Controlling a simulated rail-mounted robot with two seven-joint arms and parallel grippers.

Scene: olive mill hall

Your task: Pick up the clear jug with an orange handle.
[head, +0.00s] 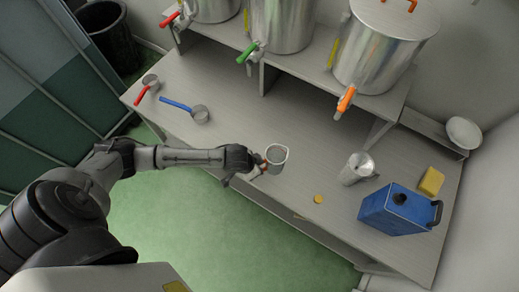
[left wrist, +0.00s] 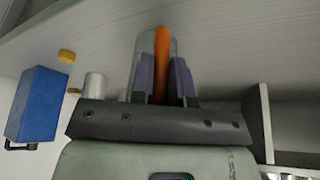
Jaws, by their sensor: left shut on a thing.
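The clear jug (head: 279,154) stands out near the front edge of the bench, at the middle of the head view. Its orange handle (left wrist: 161,62) runs between the two fingers of my left gripper (left wrist: 163,80) in the left wrist view, with part of the clear body (left wrist: 147,42) behind. My left gripper (head: 259,166) reaches the jug from the left in the head view and is shut on the handle. The jug looks upright; I cannot tell whether its base touches the bench. My right gripper is in neither view.
A metal cup (head: 354,171), blue canister (head: 392,210), yellow sponge (head: 431,181) and yellow disc (head: 318,199) are to the right on the bench (head: 235,125). Red-handled (head: 142,94) and blue-handled (head: 178,104) vessels lie left. Tanks with an orange tap (head: 346,99) and others stand on the shelf behind.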

